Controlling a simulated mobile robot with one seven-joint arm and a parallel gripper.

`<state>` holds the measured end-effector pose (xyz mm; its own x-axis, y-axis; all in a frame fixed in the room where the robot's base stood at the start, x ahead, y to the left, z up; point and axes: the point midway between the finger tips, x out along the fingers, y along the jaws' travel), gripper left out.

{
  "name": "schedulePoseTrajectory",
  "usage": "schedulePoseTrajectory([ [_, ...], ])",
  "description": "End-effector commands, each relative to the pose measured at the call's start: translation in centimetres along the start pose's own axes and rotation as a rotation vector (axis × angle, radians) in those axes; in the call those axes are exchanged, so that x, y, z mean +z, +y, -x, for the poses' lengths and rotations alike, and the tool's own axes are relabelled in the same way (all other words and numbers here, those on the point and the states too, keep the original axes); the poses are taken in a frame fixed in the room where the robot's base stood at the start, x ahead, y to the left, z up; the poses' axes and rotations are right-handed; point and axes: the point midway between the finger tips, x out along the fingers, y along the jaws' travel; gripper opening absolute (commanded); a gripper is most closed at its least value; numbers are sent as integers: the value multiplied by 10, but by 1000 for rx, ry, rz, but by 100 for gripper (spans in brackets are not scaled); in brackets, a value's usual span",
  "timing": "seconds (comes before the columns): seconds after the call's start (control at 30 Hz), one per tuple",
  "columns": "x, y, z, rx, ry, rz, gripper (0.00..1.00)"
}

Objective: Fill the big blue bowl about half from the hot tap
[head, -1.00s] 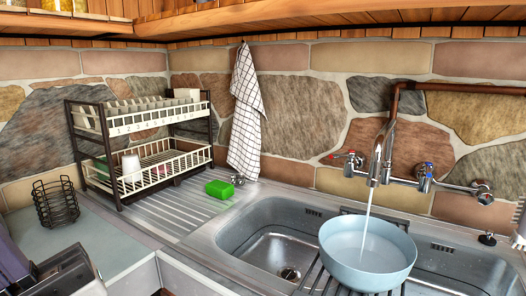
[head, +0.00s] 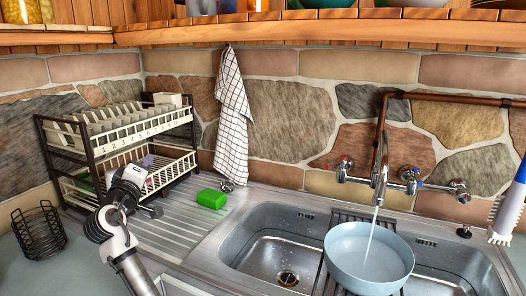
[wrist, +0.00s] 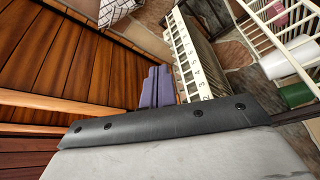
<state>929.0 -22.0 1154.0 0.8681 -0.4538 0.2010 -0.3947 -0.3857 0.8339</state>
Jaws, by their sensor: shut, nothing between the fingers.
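The big blue bowl (head: 345,272) is pale blue and stands upright on a dark wire rack over the double sink. A thin stream of water (head: 371,232) runs from the spout (head: 378,190) into it. The exact water level is hard to tell. The red-marked hot tap handle (head: 344,166) is left of the spout and the blue-marked handle (head: 411,176) is right of it. My gripper (head: 148,161) is at the left, in front of the dish rack, far from bowl and taps. Its purple fingers (wrist: 157,88) are shut and empty in the wrist view.
The dish rack (head: 120,130) stands on the drainboard, close to my gripper. A green sponge (head: 212,199) lies to its right, below a hanging checked towel (head: 232,120). A black wire basket (head: 38,232) is far left. A brush (head: 508,205) is at the right edge.

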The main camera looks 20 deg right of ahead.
Motion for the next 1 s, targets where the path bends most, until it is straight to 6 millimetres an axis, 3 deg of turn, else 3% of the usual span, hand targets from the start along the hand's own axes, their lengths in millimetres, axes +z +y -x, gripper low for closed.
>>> schedulePoseTrajectory([
  [0.03, 54, 27, -34, 35, -171, 82, 0],
  [0.1, 123, 54, -60, 71, -385, 181, 0],
  [0.2, 207, 93, -76, 110, -651, 289, 0],
  [0.3, 266, 124, -75, 135, -850, 357, 0],
  [0.4, 300, 143, -70, 150, -974, 395, 0],
  [0.57, 324, 155, -70, 156, -1039, 413, 0],
  [1.0, 386, 180, -110, 156, -1036, 411, 0],
])
